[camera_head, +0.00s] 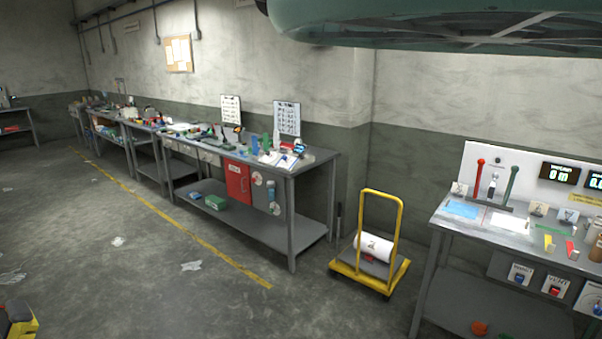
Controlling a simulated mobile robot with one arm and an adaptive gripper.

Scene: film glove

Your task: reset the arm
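No gripper can be made out in the head camera view. A large teal rounded body (420,22) fills the top right edge, close to the camera; I cannot tell whether it is part of my arm. A yellow and black piece (20,322) shows at the bottom left corner, cut off by the frame, and I cannot tell what it belongs to.
A long grey workbench (318,158) with tools runs along the left wall. A yellow cart (398,225) carries a white roll (374,247). A second bench (450,222) with a control panel (525,170) stands right. The floor (120,270) is mostly open, with scattered paper scraps.

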